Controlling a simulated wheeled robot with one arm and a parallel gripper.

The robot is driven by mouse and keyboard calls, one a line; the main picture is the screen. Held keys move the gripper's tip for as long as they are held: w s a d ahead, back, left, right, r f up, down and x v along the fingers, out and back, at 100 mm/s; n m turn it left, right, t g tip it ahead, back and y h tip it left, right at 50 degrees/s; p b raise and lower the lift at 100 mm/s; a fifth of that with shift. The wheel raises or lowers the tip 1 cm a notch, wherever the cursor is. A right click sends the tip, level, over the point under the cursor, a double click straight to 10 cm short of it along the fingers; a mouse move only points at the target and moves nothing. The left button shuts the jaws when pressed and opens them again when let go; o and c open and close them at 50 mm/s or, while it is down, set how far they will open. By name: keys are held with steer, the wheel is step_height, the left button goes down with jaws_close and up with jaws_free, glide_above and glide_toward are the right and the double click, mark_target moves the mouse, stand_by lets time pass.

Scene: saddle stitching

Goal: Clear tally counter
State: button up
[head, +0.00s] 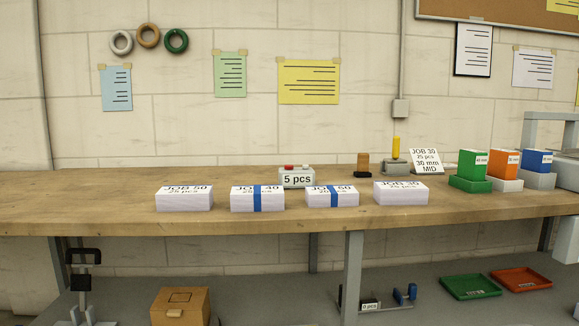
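The tally counter (297,180) is a small grey box on the wooden bench, behind the row of paper stacks. Its front label reads "5 pcs". A red button (289,167) sits on its top left, and a lighter button sits on its top right. The stacks in front partly overlap its lower edge. My gripper is not in view.
Several paper stacks line the bench (110,210) front, including JOB 50 (184,201) at left and one at right (401,196). Behind stand a JOB 30 card (427,161) and green (473,165), orange (504,164) and blue (537,163) boxes. The bench's left end is clear.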

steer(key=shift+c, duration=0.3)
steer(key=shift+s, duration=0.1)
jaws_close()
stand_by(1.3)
